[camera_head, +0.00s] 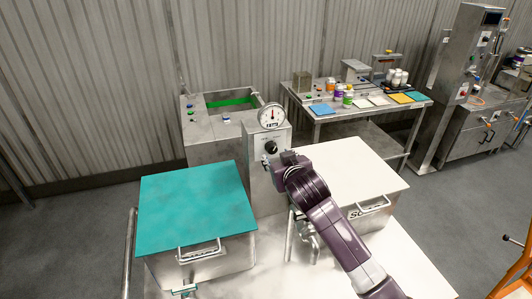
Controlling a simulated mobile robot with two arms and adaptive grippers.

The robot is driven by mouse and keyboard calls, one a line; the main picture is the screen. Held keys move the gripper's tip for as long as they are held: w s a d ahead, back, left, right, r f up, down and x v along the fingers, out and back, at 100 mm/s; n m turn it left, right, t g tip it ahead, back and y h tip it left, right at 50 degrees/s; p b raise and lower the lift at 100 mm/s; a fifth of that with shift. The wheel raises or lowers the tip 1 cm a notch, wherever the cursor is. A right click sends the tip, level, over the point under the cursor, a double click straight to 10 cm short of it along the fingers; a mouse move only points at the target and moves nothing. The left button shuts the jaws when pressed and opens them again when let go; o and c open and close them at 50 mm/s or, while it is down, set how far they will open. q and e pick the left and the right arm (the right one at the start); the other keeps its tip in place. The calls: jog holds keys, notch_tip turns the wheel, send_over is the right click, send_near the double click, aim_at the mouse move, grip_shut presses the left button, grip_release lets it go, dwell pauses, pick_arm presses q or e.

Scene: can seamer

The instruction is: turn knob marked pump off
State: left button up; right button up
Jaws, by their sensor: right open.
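A grey upright panel (263,185) stands between two lidded boxes and carries a round dial gauge (271,116) on top. A black knob (271,148) sits on the panel's face below the gauge. The label beside it is too small to read. My right gripper (269,162) is open just below the knob, at the end of my dark purple right arm. It looks empty. I cannot tell whether a fingertip touches the knob or panel. My left gripper is not in view.
A box with a teal lid (195,203) stands left of the panel, and a box with a white lid (345,175) stands right, partly behind my arm. A metal machine (212,155) is behind. A table (345,114) with jars and coloured sheets stands at the back right.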

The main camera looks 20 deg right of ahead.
aim_at(273, 151)
jog(key=p+x, duration=0.2)
jog(key=x, duration=0.4)
jog(key=shift+d, duration=0.2)
jog(key=shift+w+a+f, duration=0.1)
jog(key=shift+w+f, duration=0.1)
jog(key=shift+w, duration=0.35)
jog(key=shift+w+f, duration=0.2)
jog(key=shift+w, duration=0.05)
jog(key=c, duration=1.2)
jog(key=shift+o, duration=0.2)
